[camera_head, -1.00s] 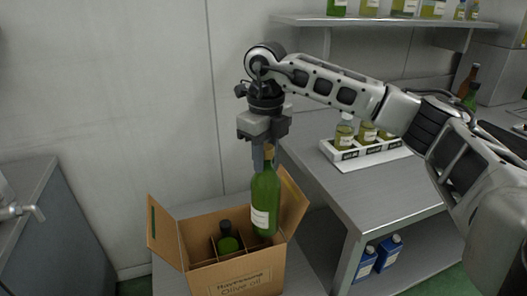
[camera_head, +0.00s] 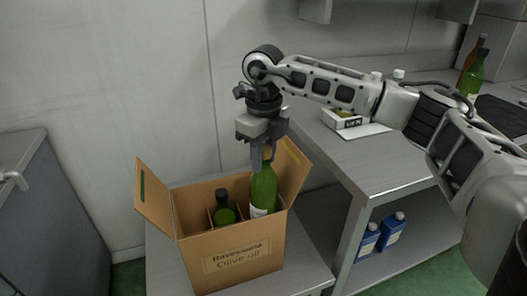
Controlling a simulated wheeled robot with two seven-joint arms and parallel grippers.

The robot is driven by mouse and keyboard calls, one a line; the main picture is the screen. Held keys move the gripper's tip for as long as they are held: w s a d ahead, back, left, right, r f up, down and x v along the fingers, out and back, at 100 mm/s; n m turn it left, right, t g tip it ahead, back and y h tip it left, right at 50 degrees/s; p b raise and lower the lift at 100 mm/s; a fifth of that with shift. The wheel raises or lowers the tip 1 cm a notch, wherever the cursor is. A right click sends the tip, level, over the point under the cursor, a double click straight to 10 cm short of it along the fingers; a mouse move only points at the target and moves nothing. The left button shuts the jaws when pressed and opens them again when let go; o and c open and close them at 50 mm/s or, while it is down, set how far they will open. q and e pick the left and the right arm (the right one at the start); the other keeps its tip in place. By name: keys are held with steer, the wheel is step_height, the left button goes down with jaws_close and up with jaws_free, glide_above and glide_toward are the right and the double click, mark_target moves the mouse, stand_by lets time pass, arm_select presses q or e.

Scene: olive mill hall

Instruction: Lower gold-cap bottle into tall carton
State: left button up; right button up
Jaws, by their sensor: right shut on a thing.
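My right gripper (camera_head: 262,160) is shut on the gold-cap bottle (camera_head: 263,190) by its neck, pointing straight down. The bottle is green with a pale label and stands upright. Its lower part is inside the right side of the tall carton (camera_head: 234,262), hidden by the front wall, so I cannot tell whether it touches the bottom. My left gripper is not in view.
The carton stands on a low grey metal surface (camera_head: 317,271). A steel bench (camera_head: 372,160) to the right carries a white tray (camera_head: 346,122); blue containers (camera_head: 392,232) stand on its lower shelf. A grey cabinet (camera_head: 50,220) is at left.

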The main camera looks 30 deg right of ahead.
mark_target(263, 176)
step_height(263, 176, down, 6)
steer(key=b, duration=0.4)
steer(key=shift+r, duration=0.1)
step_height(263, 176, down, 9)
steer(key=b, duration=0.5)
steer(key=shift+r+b, duration=0.15)
steer(key=shift+b, duration=0.15)
steer(key=shift+f+b, duration=0.35)
steer(key=shift+f, duration=0.25)
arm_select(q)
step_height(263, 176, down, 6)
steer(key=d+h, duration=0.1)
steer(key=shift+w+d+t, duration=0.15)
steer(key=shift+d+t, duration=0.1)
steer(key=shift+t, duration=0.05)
arm_select(e)
steer(key=shift+f, duration=0.35)
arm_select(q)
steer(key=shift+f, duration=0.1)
